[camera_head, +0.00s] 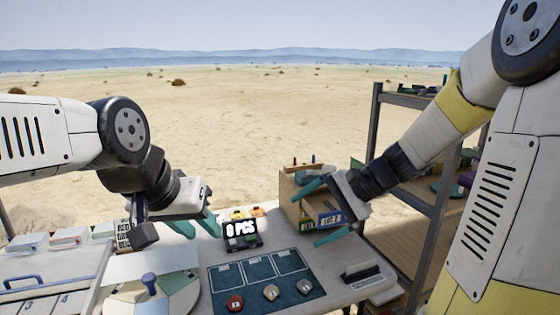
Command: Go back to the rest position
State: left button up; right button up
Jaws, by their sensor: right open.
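My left gripper (198,228) hangs over the table at the left of centre. Its teal fingers are apart, and I see nothing between them. My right gripper (320,212) is open, with one teal finger high and the other low. It is in front of a wooden box (291,195) at the back right of the table and hides part of it. I cannot tell whether it touches the box.
A dark blue mat (262,292) with several round tokens lies at the front. A small display (241,235) stands behind it. A round sectioned disc (178,300) and pale trays are at the left. A metal shelf (421,190) stands at the right, close to my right arm.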

jog(key=s+d+r+n+t+h, duration=0.1)
jog(key=s+d+r+n+h, duration=0.2)
jog(key=s, duration=0.3)
jog(key=s+d+r+n+t+h, duration=0.2)
jog(key=s+d+r+n+h, duration=0.1)
jog(key=s+n, duration=0.3)
jog(key=shift+s+d+r+t+h, duration=0.2)
jog(key=shift+s+d+t+h, duration=0.25)
jog(key=shift+s, duration=0.3)
